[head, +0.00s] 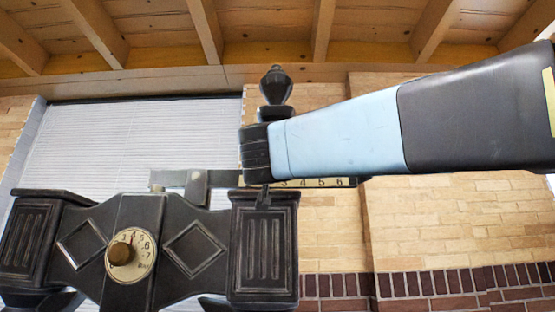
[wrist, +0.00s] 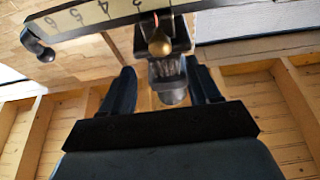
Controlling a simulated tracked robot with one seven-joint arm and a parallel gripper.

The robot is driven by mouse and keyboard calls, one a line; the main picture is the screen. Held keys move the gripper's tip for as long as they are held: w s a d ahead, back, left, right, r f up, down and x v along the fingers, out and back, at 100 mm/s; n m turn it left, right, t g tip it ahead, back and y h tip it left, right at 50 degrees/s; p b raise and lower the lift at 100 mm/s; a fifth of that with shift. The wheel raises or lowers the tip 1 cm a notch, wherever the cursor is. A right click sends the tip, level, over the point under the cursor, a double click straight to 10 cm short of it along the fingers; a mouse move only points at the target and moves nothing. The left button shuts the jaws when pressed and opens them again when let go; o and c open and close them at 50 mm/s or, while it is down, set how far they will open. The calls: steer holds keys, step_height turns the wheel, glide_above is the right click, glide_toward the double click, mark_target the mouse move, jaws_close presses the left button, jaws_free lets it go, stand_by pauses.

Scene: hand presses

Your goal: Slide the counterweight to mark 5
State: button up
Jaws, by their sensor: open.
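In the wrist view the counterweight (wrist: 162,42) is a dark block with a brass knob on the scale beam (wrist: 92,14), with a grey cylinder below it. Numerals 4, 5 and 6 show to its left, so it sits on the low-number side of 4; its exact mark is unclear. My gripper (wrist: 160,72) is open, with one dark finger on each side of the cylinder and gaps visible.
The dark press body (head: 183,250) stands at lower left with a numbered dial and brass knob (head: 121,253). A black finial (head: 276,88) rises just above my arm. The beam ends in a rounded stop (wrist: 45,54). Open space lies before the brick wall (head: 450,230).

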steer(key=x, duration=0.8)
steer(key=shift+w, duration=0.15)
jaws_close()
stand_by(0.4)
